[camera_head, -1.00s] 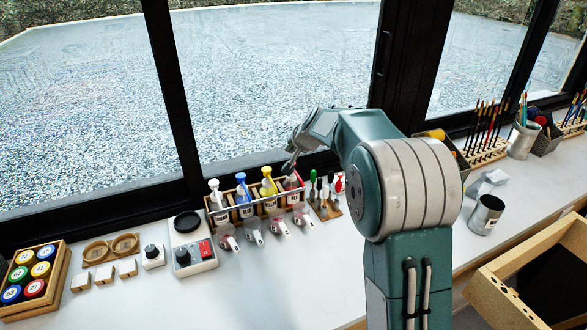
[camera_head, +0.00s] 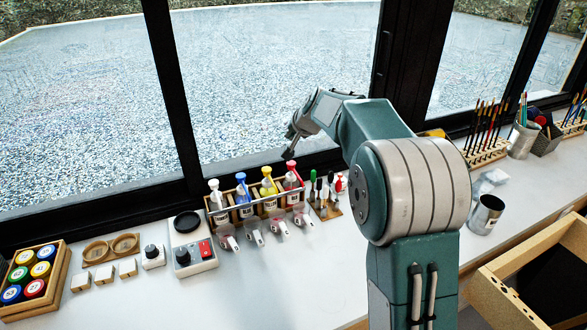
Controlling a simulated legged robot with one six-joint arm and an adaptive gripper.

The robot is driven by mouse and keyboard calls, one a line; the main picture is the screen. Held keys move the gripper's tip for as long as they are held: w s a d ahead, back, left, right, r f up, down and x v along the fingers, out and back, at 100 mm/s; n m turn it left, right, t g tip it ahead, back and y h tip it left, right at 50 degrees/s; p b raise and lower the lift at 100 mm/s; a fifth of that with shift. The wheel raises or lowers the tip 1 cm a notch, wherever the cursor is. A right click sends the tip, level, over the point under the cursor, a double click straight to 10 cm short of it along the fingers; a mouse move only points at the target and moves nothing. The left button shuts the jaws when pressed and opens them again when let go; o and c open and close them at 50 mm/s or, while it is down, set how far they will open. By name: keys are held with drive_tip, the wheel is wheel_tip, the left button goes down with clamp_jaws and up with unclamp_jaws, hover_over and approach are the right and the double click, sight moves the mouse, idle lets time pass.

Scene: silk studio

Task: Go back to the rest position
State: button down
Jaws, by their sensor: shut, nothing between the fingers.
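My gripper (camera_head: 288,156) is at the end of my raised arm, near the window and just above the red-topped spray bottle (camera_head: 292,180). It is shut and holds nothing. The red-topped bottle stands upright in a wooden rack (camera_head: 262,207) with a yellow-topped bottle (camera_head: 268,187), a blue-topped bottle (camera_head: 243,195) and a white-topped bottle (camera_head: 216,200). I cannot tell from this angle exactly how wide the gap between fingertips and bottle top is.
Several clear scoops (camera_head: 254,234) lie before the rack. A small tool stand (camera_head: 325,203) is right of it. A metal cup (camera_head: 486,214) and an open wooden drawer (camera_head: 507,293) are at right. A paint box (camera_head: 33,272) is at left. The white table's front middle is clear.

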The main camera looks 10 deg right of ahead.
drive_tip(key=s+a+r+n+g, duration=0.1)
drive_tip(key=s+r+n, duration=0.15)
drive_tip(key=s, duration=0.75)
drive_tip(key=s+a+r+n+g, duration=0.1)
drive_tip(key=s+r, duration=0.2)
drive_tip(key=s, duration=0.8)
drive_tip(key=s+d+f+n+h, duration=0.1)
drive_tip(key=s+f, duration=0.2)
drive_tip(key=s, duration=0.8)
drive_tip(key=s+d+f+n+g+h, duration=0.1)
drive_tip(key=s+f, duration=0.2)
drive_tip(key=s, duration=0.9)
drive_tip(key=shift+s+f+h, duration=0.2)
drive_tip(key=shift+s+h, duration=0.1)
